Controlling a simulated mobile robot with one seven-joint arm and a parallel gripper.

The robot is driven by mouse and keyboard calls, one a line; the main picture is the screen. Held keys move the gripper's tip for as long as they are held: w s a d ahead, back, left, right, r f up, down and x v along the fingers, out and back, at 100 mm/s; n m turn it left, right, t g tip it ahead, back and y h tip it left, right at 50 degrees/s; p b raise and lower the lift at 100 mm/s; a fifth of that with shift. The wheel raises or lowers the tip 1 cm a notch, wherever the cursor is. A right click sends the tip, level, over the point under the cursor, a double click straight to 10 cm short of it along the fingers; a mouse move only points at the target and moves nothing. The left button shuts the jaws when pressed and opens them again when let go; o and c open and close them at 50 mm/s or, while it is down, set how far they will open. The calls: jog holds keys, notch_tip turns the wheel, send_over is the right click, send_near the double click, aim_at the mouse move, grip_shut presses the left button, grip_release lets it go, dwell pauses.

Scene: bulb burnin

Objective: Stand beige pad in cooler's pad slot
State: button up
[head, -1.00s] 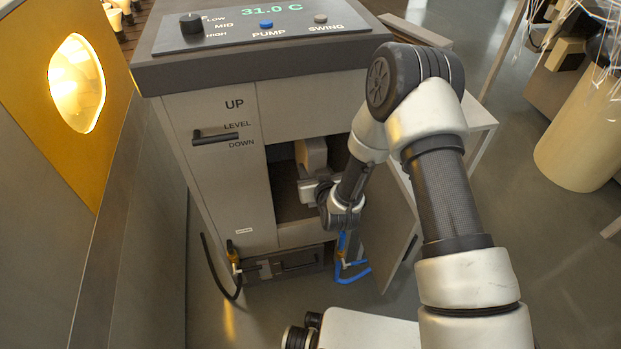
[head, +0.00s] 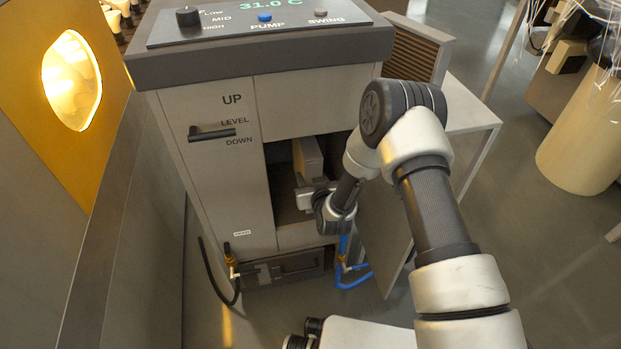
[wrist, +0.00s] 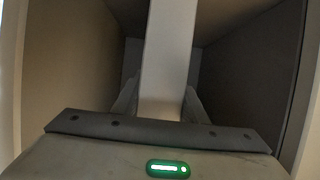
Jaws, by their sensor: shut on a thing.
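The beige pad (head: 308,158) stands upright on its narrow edge inside the open bay of the cooler (head: 215,140). My gripper (head: 312,190) is shut on the pad's lower near part, at the mouth of the bay. In the wrist view the pad (wrist: 168,60) runs straight up the middle, between my fingers (wrist: 160,108), with dark bay walls on both sides. The pad slot itself cannot be made out; the pad's lower end and the bay floor beneath it are mostly hidden.
The cooler's door (head: 385,235) hangs open at the right of the bay. A blue hose (head: 352,278) and a black hose (head: 220,275) hang low at the front. A brown slatted panel (head: 415,50) stands on a white side table (head: 462,115). A lamp wall is at left.

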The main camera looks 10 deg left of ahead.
jog(key=o, duration=1.2)
jog(key=shift+f, duration=0.15)
jog(key=shift+o, duration=0.2)
jog(key=p+v, duration=0.3)
jog(key=v, duration=0.9)
jog(key=shift+r, duration=0.2)
